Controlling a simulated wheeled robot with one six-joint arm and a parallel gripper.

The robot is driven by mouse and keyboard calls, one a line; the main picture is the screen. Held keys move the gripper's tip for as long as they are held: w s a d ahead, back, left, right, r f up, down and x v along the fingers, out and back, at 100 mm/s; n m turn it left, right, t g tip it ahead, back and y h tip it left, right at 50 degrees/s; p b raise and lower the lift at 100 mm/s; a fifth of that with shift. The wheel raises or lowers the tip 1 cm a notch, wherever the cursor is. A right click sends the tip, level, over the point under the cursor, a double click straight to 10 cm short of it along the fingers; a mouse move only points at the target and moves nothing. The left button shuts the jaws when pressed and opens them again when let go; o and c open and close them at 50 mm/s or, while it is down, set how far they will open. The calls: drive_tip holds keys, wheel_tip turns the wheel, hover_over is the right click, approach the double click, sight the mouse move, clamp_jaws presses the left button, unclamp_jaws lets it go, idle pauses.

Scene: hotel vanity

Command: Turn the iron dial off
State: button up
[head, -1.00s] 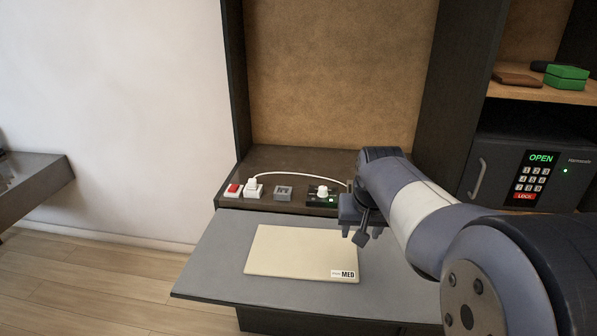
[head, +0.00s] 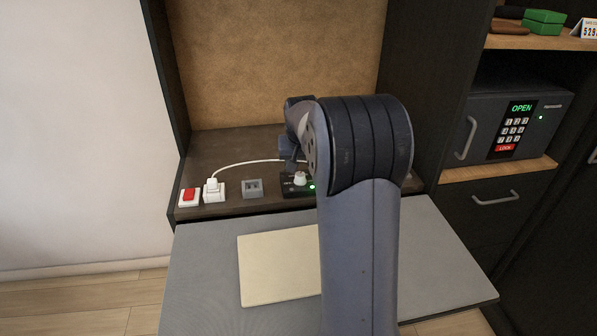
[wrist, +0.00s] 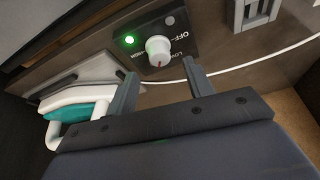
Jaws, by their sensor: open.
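The iron dial is a white round knob (head: 300,178) on a small black panel (head: 291,190) with a lit green light. In the wrist view the knob (wrist: 158,50) sits on the panel (wrist: 205,44), whose labels include OFF and LOW. A small reddish mark shows on the knob's lower edge, away from OFF; its exact setting is hard to read. My gripper (wrist: 158,74) is open, its fingers on either side of the knob's line and just short of it, not visibly touching. In the head view my arm hides most of the gripper.
A white and teal object, perhaps the iron (wrist: 72,112), lies by the left finger. A white cord runs behind the panel to a plug (head: 213,190). A red switch (head: 189,196) and grey socket (head: 252,188) stand left. A cream board (head: 275,268) lies in front.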

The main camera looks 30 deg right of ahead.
sight(300, 174)
drive_tip(key=shift+x, duration=2.25)
drive_tip(key=c, duration=1)
